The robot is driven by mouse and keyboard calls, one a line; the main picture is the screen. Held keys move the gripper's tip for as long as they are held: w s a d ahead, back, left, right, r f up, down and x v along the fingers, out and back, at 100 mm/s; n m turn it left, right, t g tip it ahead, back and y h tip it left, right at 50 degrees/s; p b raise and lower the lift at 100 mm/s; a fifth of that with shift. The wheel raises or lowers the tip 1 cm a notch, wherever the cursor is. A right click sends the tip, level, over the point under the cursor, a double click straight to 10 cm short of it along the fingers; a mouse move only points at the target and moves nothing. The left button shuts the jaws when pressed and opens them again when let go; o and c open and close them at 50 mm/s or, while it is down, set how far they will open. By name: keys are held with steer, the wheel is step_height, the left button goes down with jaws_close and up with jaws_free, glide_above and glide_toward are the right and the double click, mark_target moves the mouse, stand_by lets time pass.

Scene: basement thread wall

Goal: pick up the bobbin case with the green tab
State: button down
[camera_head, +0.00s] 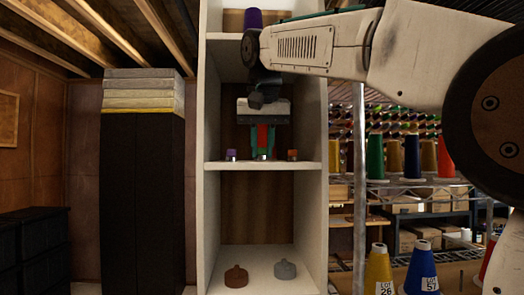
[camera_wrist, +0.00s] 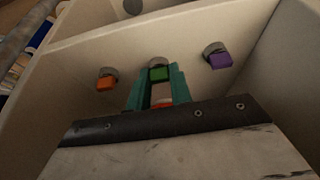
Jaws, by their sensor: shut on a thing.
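The bobbin case with the green tab (camera_wrist: 159,73) is a small silvery cylinder between the tips of my gripper (camera_wrist: 158,78), whose teal fingers are shut on it. In the head view my gripper (camera_head: 263,150) points down at the middle shelf board, and only a small silvery bit of the case shows at its tips. The case is at or very close to the board; I cannot tell whether it touches. A case with an orange tab (camera_wrist: 106,80) and one with a purple tab (camera_wrist: 217,56) stand on either side, apart from my fingers.
The middle shelf (camera_head: 215,165) has white side walls close to both sides. A purple spool (camera_head: 253,19) is on the upper shelf. A brown lidded thing (camera_head: 236,277) and a grey one (camera_head: 285,270) sit below. A metal post (camera_head: 359,190) and thread racks stand right.

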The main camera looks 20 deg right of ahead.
steer(key=s+a, duration=0.2)
steer(key=s, duration=0.6)
steer(key=s+a, duration=0.3)
steer(key=s, duration=0.6)
steer(key=shift+a, duration=0.3)
